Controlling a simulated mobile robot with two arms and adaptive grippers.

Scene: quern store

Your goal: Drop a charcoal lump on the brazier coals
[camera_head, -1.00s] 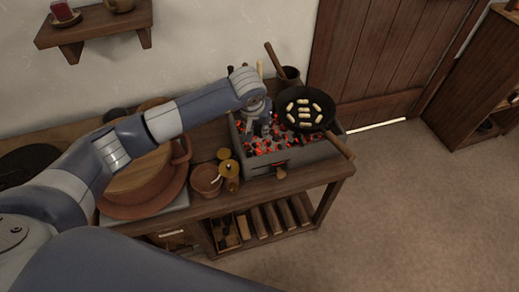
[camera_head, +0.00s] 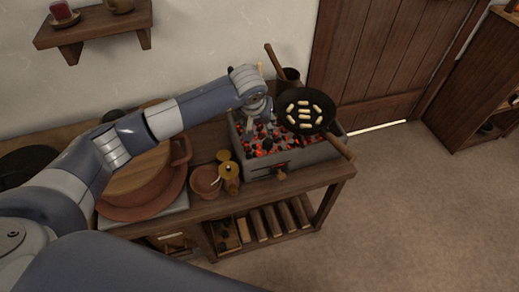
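The brazier (camera_head: 297,158) is a grey rectangular trough on the right end of the wooden table. Glowing coals (camera_head: 272,146), red-orange with dark lumps among them, fill it. My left gripper (camera_head: 258,132) points down just over the left part of the coals. Its fingers are small and dark against the coals, so I cannot tell whether they are open or shut. No charcoal lump can be made out in them; dark lumps lie among the coals close by. My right gripper is not in view.
A black pan (camera_head: 305,111) with several pale pieces sits over the brazier's right part, its handle (camera_head: 340,147) sticking out front-right. A clay cup (camera_head: 206,181) and a brass pot (camera_head: 229,175) stand left of the brazier. A large round clay vessel (camera_head: 150,190) is further left. Floor (camera_head: 420,210) at right is clear.

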